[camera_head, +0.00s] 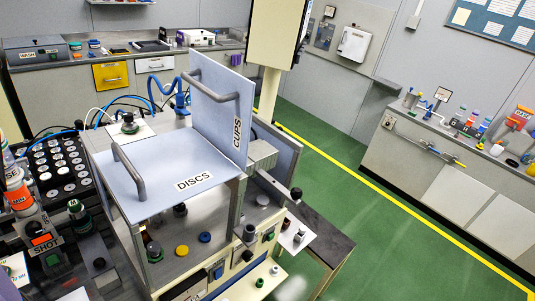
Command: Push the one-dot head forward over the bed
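I cannot single out the one-dot head or the bed; no dot marking is legible. A machine stands in the middle, with a pale lid marked DISCS (165,190) lying flat and a panel marked CUPS (222,105) standing upright behind it, each with a grey bar handle. Under the lid, a frame holds a yellow knob (182,251) and a blue knob (204,237). A grey block with a dark-knobbed rod (296,192) juts out on the right side. I see no gripper fingers.
A black tray of several round pieces (60,168) lies left of the machine. Blue hoses (150,92) run behind it. A side shelf (325,240) is at the right. Benches line the back and right walls. Green floor (385,230) with a yellow line is clear.

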